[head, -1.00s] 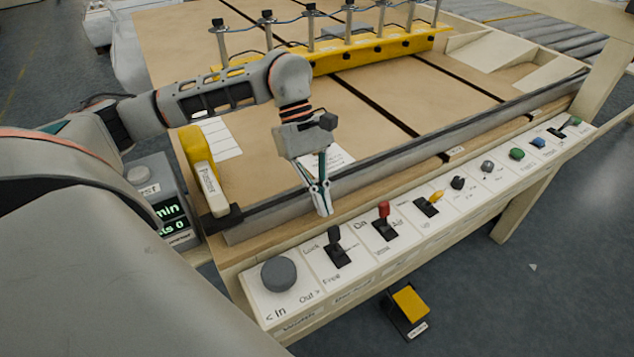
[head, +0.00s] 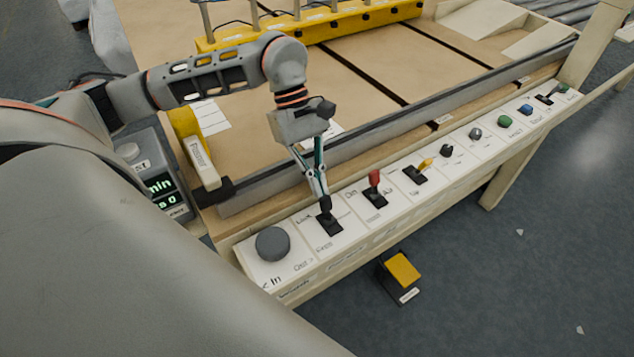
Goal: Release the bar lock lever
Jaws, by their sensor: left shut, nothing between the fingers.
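The bar lock lever (head: 329,224) is a black lever on a black square base on the white control panel, between the grey knob and the red lever. Its printed labels read Lock at the back and Free at the front. My left gripper (head: 325,198) is shut and empty, pointing down, with its fingertips at the lever's top. It covers part of the lever, and I cannot tell for certain whether they touch. The grey metal bar (head: 400,130) runs along the table's front edge behind the panel. My right gripper is not in view.
The grey knob (head: 272,244) is left of the lever and the red lever (head: 374,188) right of it. A yellow lever (head: 421,169) and several buttons follow. A yellow pedal (head: 403,269) is on the floor.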

